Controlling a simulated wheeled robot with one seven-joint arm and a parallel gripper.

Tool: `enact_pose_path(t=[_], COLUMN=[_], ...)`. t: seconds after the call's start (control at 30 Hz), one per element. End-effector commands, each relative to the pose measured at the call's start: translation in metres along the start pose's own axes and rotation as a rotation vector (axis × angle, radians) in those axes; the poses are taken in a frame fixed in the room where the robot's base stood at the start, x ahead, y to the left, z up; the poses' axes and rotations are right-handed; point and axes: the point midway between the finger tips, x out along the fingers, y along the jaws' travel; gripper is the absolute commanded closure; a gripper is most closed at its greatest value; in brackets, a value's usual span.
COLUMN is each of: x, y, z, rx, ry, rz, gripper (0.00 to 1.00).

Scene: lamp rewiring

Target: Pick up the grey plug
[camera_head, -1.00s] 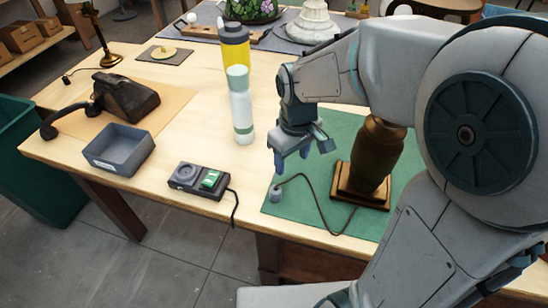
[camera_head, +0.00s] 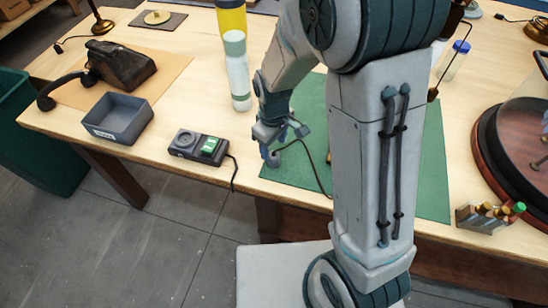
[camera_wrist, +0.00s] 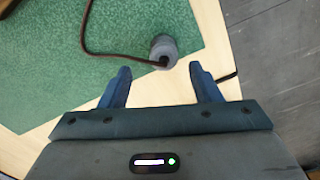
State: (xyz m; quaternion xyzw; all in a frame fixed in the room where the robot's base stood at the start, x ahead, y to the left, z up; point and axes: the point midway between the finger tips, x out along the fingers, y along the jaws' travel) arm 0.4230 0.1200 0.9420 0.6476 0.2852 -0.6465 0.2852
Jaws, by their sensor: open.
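The grey plug (camera_wrist: 164,50) lies on the green mat (camera_wrist: 60,70) near the mat's edge, with a brown cord running from it. In the wrist view it sits just beyond my open fingertips, roughly between their lines. My gripper (camera_wrist: 160,72) is open and empty, with two blue fingers apart. In the head view my gripper (camera_head: 272,150) is low over the mat's left side, and the plug (camera_head: 274,160) shows partly behind its fingers. The cord (camera_head: 316,167) curves right and passes behind my arm. I cannot tell whether the fingers touch the plug.
A black device with a green switch (camera_head: 198,146) stands left of the mat, its cable hanging over the table's front edge. A grey tray (camera_head: 118,118), an old telephone (camera_head: 120,68) and a pale bottle (camera_head: 237,75) stand further left and back. A glass-domed base (camera_head: 490,140) is at right.

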Motion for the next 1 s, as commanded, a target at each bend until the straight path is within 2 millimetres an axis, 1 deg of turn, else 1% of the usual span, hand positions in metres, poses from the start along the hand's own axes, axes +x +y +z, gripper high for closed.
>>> enact_pose_path(t=[0.2, 0.33, 0.47, 0.67, 0.7, 0.77, 0.8, 0.83, 0.87, 1.0], x=[0.027, 0.041, 0.047, 0.048, 0.048, 0.047, 0.047, 0.047, 0.047, 0.047], y=[-0.006, -0.006, -0.006, -0.005, -0.005, -0.005, -0.005, -0.005, -0.005, -0.005], z=[0.006, 0.005, 0.005, 0.005, 0.005, 0.005, 0.005, 0.005, 0.005, 0.005], rx=[0.000, 0.001, 0.001, 0.000, 0.000, 0.000, 0.000, 0.000, 0.000, 0.000], ry=[-0.007, -0.004, -0.002, -0.001, -0.001, -0.001, -0.001, -0.001, -0.001, -0.001], rz=[-0.002, -0.002, -0.001, 0.000, 0.000, 0.000, 0.000, 0.000, 0.000, -0.001], gripper=[0.43, 0.43, 0.43, 0.43, 0.48, 0.65, 0.76, 0.84, 0.91, 0.91])
